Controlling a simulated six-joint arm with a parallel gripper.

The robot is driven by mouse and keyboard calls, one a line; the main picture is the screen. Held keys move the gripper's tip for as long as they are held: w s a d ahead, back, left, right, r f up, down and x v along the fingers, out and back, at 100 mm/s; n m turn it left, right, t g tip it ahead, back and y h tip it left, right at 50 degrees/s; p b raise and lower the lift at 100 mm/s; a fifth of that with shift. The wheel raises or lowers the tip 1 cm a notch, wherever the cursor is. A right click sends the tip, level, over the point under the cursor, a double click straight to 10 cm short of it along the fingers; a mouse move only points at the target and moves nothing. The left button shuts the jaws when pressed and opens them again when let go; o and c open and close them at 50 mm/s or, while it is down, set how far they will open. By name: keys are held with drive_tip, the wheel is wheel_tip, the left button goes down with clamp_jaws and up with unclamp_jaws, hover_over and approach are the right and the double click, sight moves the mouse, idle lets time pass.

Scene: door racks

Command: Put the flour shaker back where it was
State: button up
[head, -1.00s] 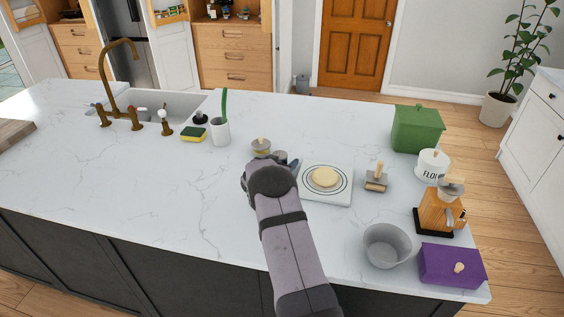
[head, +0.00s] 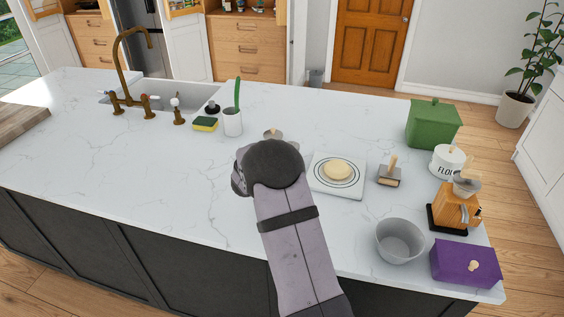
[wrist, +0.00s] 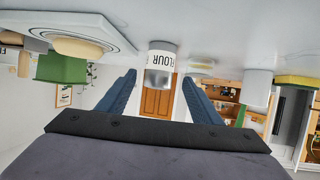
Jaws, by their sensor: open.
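The flour shaker (wrist: 161,58), a white cylinder lettered FLOUR with a grey metal domed top, shows in the wrist view. That view is upside down, with the counter at the top. The shaker stands on the counter ahead of my gripper (wrist: 160,84), seen in the gap between the two spread blue fingers. The gripper is open and nothing is clamped in it. In the head view my wrist (head: 268,168) hides the fingers and most or all of the shaker.
A white board (head: 335,188) with dough lies right of my wrist, then a scraper (head: 390,177).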

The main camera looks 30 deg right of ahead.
drive_tip(key=shift+v, duration=0.75)
